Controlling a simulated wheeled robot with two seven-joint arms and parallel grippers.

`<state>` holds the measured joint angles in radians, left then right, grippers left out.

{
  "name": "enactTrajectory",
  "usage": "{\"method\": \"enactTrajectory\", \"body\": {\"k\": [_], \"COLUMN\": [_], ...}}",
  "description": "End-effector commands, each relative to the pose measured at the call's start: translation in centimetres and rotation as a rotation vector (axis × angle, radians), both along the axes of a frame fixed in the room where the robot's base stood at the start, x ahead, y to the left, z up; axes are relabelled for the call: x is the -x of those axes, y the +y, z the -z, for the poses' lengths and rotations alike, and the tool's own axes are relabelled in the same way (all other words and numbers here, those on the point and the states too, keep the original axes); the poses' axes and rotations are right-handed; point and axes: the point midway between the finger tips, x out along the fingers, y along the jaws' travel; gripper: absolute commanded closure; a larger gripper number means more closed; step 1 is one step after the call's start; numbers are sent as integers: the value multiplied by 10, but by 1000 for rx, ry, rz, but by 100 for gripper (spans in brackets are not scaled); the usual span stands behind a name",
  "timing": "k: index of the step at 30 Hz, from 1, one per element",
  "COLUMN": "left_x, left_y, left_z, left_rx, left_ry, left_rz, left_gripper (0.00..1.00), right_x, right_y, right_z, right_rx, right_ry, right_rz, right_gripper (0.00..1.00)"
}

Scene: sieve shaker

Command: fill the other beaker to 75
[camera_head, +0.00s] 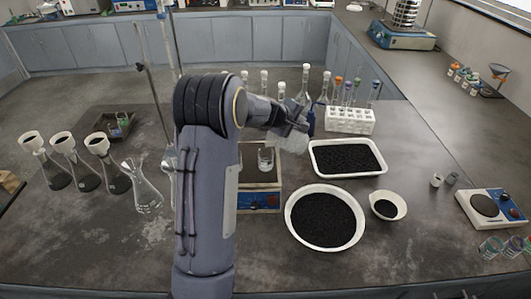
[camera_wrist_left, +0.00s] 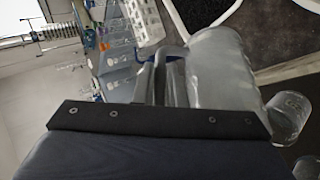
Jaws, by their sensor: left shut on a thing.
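My left gripper (camera_head: 290,122) is shut on a clear glass beaker (camera_head: 294,142), held in the air behind and right of the balance. In the left wrist view, the gripper fingers (camera_wrist_left: 168,78) are against the held beaker (camera_wrist_left: 222,68). Its fill level and exact tilt cannot be read. The other beaker (camera_head: 266,159) stands on the pan of a blue-fronted balance (camera_head: 259,200); it also shows in the left wrist view (camera_wrist_left: 288,115), close to the held one. Its contents and the balance's reading are too small to read. My right gripper is not in view.
A white tray (camera_head: 347,172) and a round bowl (camera_head: 325,246) of black granules lie right of the balance, with a small dish (camera_head: 400,205) beside them. A white tube rack (camera_head: 350,121) and several flasks stand behind. Flasks with funnels (camera_head: 60,144) stand left.

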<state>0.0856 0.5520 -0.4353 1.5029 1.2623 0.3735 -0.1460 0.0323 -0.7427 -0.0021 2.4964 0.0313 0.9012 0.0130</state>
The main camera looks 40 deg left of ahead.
Motion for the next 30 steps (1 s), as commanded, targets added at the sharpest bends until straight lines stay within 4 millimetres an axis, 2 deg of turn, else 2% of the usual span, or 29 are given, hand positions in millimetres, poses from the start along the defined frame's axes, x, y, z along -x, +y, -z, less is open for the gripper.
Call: {"method": "enactTrajectory", "body": {"k": [30], "left_x": [4], "left_y": [3], "left_z": [-6], "left_rx": [27], "left_ry": [-46], "left_rz": [-1], "left_gripper": [100], "right_x": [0], "right_y": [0], "right_z": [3], "right_rx": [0], "right_ry": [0], "right_rz": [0], "right_gripper": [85]}}
